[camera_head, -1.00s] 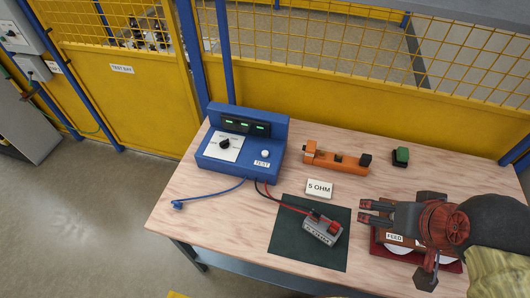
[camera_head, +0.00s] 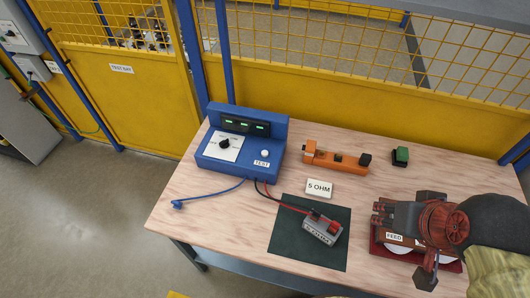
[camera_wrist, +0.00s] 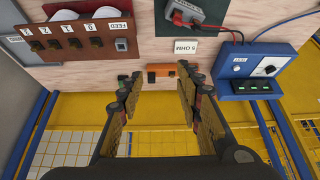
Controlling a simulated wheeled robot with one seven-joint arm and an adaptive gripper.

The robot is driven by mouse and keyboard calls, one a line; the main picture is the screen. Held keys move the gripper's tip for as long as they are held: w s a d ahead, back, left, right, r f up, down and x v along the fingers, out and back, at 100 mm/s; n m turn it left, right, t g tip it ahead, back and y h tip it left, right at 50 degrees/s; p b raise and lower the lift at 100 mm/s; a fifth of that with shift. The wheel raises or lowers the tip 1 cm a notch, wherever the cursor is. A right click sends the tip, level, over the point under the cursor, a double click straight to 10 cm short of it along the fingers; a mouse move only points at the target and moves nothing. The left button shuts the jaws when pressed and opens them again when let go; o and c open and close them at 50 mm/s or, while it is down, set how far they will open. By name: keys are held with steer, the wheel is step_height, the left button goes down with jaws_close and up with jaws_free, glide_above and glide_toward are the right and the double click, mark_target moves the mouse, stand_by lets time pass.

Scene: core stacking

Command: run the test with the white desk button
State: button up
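The blue tester (camera_head: 240,146) stands at the back left of the table, with lit green readouts and a dark knob. Its white button (camera_head: 265,153) is beside the TEST label. The tester also shows upside down at the right of the wrist view (camera_wrist: 283,62). A grey resistor box (camera_head: 322,231) lies on a dark mat (camera_head: 292,246), with red and black leads running to it from the tester. My gripper (camera_head: 377,214) is over the right of the table, far from the button. In the wrist view its fingers (camera_wrist: 157,80) are apart with nothing held between them.
A 5 OHM card (camera_head: 319,188) lies above the mat. An orange fixture (camera_head: 335,161) and a green-topped dark block (camera_head: 400,156) are at the back. A blue cable (camera_head: 205,195) lies at the left. Yellow mesh fencing stands behind.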

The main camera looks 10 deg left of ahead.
jaws_close()
stand_by(1.5)
